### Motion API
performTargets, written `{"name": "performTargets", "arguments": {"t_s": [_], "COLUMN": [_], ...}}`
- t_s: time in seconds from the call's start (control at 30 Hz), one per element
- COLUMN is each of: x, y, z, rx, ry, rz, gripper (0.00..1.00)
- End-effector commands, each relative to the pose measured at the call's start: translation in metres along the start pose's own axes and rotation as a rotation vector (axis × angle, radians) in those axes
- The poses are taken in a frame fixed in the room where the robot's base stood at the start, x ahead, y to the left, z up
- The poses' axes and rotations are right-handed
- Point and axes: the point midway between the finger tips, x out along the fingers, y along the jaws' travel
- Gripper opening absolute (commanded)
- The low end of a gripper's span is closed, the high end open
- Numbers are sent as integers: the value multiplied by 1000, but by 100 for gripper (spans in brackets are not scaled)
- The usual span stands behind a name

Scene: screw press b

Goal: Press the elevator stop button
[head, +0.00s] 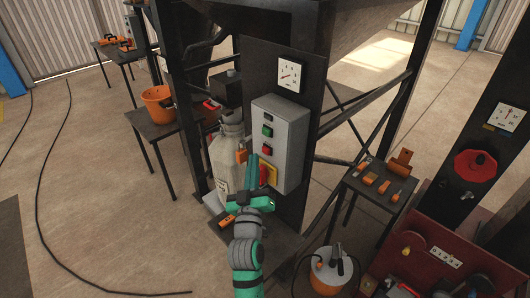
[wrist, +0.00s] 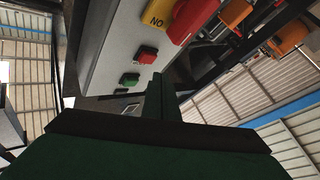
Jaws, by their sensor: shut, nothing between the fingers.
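A grey control box (head: 280,143) is fixed to a dark upright panel in the middle of the head view. Its face carries a green button (head: 267,132) with a red button (head: 265,150) below it; no lettering is readable on the red one. The wrist view shows the red button (wrist: 147,55) and green button (wrist: 129,79) along the box's face. My green gripper (head: 253,160) points up beside the lower front of the box. Its fingers (wrist: 156,78) are shut and empty, their tips close to the red button. I cannot tell whether they touch.
A red and yellow switch (head: 268,173) sits low on the box, close to my gripper; it also shows in the wrist view (wrist: 190,18). A gauge (head: 289,74) is above the box. A pale container (head: 226,160) stands left. A tool table (head: 376,190) is right.

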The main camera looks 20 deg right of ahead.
Motion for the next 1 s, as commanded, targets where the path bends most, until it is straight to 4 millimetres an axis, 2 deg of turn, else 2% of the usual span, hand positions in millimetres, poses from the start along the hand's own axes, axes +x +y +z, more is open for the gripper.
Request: {"name": "performTargets", "arguments": {"t_s": [0.4, 1.0], "x": [-24, -24], "y": [-19, -15], "z": [-19, -17], "rx": [1, -1], "ry": [3, 0], "rz": [-3, 5], "gripper": [0, 0]}}
